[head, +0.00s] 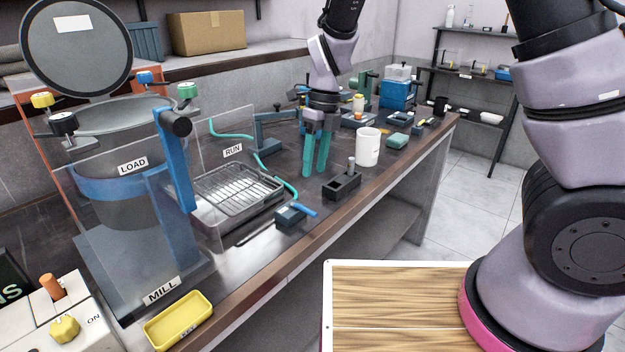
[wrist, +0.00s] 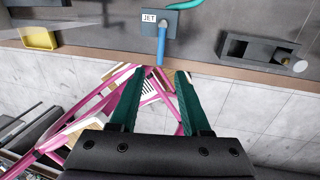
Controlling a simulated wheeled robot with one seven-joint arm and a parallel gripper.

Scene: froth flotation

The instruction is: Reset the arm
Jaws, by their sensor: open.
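My gripper (head: 316,152) has teal fingers and hangs pointing down over the workbench (head: 262,254) in the head view. Its two fingers are apart with nothing between them. In the wrist view the open gripper (wrist: 158,88) shows with floor and my pink base frame beyond it. My arm comes in from the right and from the top of the head view. A blue-nozzled JET block (head: 291,215) sits on the bench below and left of the fingers. It also shows ahead of the fingers in the wrist view (wrist: 150,22).
A dark slotted holder (head: 342,186) and a white cup (head: 368,147) stand right of the fingers. A wire-racked metal tray (head: 238,194), the tall MILL (head: 125,220) and a yellow tray (head: 178,320) are to the left. Shelves (head: 465,72) stand at the back right. Open floor lies beyond the bench.

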